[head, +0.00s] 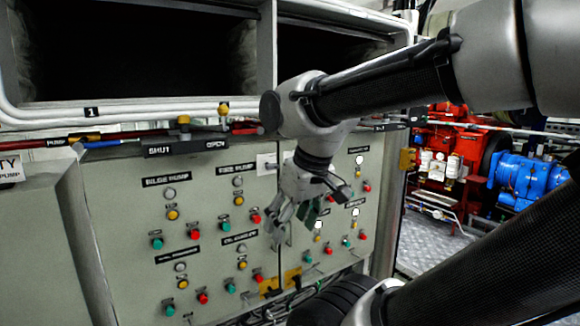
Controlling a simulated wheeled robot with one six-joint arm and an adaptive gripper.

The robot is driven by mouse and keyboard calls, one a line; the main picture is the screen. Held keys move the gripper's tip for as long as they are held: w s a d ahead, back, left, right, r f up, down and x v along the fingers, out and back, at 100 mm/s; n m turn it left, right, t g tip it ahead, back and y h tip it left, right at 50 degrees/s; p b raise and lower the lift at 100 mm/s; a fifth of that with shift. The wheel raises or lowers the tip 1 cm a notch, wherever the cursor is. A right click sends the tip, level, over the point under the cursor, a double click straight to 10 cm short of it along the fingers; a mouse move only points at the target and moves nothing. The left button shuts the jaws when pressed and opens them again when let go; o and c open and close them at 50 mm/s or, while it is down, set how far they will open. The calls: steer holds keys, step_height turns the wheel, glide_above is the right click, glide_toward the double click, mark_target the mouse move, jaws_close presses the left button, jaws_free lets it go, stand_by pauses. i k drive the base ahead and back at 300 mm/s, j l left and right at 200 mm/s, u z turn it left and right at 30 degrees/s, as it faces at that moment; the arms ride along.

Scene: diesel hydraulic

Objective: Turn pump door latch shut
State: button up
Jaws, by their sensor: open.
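The pale green control panel (120,205) carries rows of coloured buttons. I cannot tell for sure which part is the pump door latch. A label bar reading SHUT and OPEN (185,147) runs along the panel's top, with a yellow-topped valve handle (183,123) above it. A small yellow fitting (407,158) sits at the panel's right edge. A white plate (266,164) is partly beside my wrist. My gripper (292,222) hangs open and apparently empty in front of the panel's middle, its fingers pointing down. It hides some buttons behind it.
Two dark window openings (130,50) with a pale frame stand above the panel. Red machinery (450,150) and a blue motor (530,178) stand at the right. Metal tread-plate floor (430,240) shows between. Yellow brackets (292,278) and cables lie at the panel's foot.

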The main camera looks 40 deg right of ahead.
mark_target(268, 166)
steer(key=i+z, duration=0.1)
steer(key=z, duration=0.7)
